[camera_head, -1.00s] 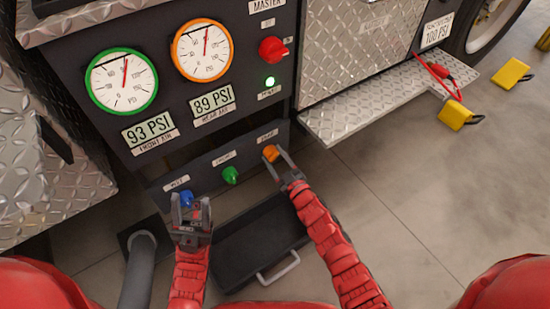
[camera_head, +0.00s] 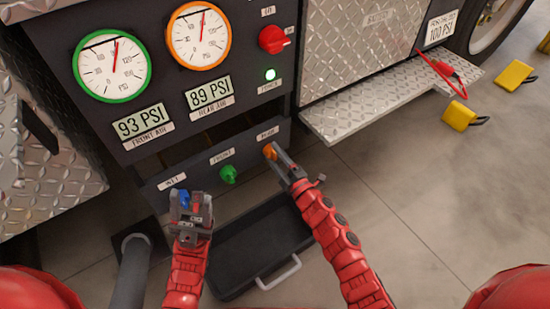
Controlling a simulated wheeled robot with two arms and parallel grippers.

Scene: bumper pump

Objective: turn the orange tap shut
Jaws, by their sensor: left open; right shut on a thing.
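The orange tap (camera_head: 269,151) is at the right end of the lower dark panel, under a small label. My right gripper (camera_head: 275,154) is shut on it, with its fingers hiding part of the tap. The green tap (camera_head: 228,174) is in the middle of the panel, untouched. The blue tap (camera_head: 184,197) is at the panel's left end. My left gripper (camera_head: 186,201) is open at the blue tap and partly hides it. I cannot tell whether its fingers touch the blue tap.
Above are a green-rimmed gauge (camera_head: 114,69), an orange-rimmed gauge (camera_head: 199,35), a red knob (camera_head: 273,39) and a lit green lamp (camera_head: 270,74). A black tray (camera_head: 250,250) lies below the panel. A metal step (camera_head: 385,100) juts out at right. Yellow chocks (camera_head: 459,116) stand on open floor.

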